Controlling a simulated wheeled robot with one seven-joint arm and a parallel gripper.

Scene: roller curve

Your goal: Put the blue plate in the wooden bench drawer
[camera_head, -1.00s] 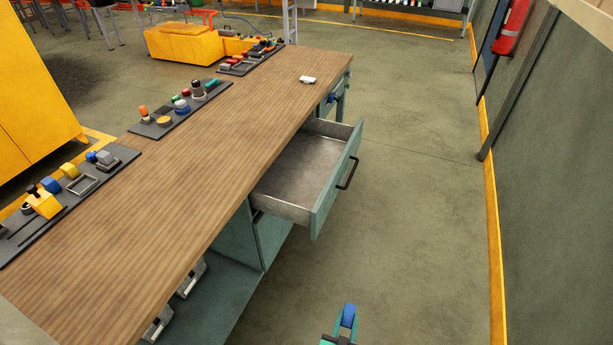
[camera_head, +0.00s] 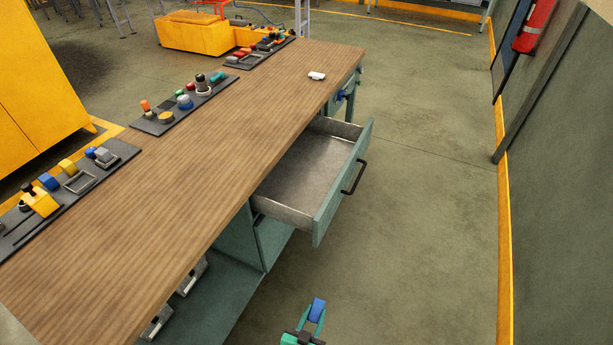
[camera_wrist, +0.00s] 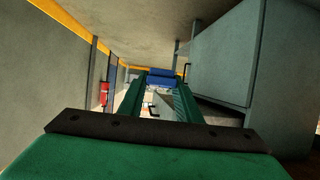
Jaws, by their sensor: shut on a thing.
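The blue plate (camera_head: 317,310) is a small blue piece at the tip of my gripper (camera_head: 312,319), at the bottom of the head view. My green gripper is shut on it and holds it above the floor, in front of the bench. In the wrist view, the blue plate (camera_wrist: 161,77) sits between the ends of the two green fingers. The wooden bench drawer (camera_head: 326,208) is pulled open, with a teal front and a bare, empty grey inside. The gripper is apart from the drawer, on its near side.
The wooden bench top (camera_head: 190,170) is mostly clear, with a small white object (camera_head: 317,76) near its far end. Dark tool trays (camera_head: 80,185) line its left edge. A black handle (camera_head: 355,178) juts from the drawer. Open floor (camera_head: 430,230) lies to the right, up to a wall.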

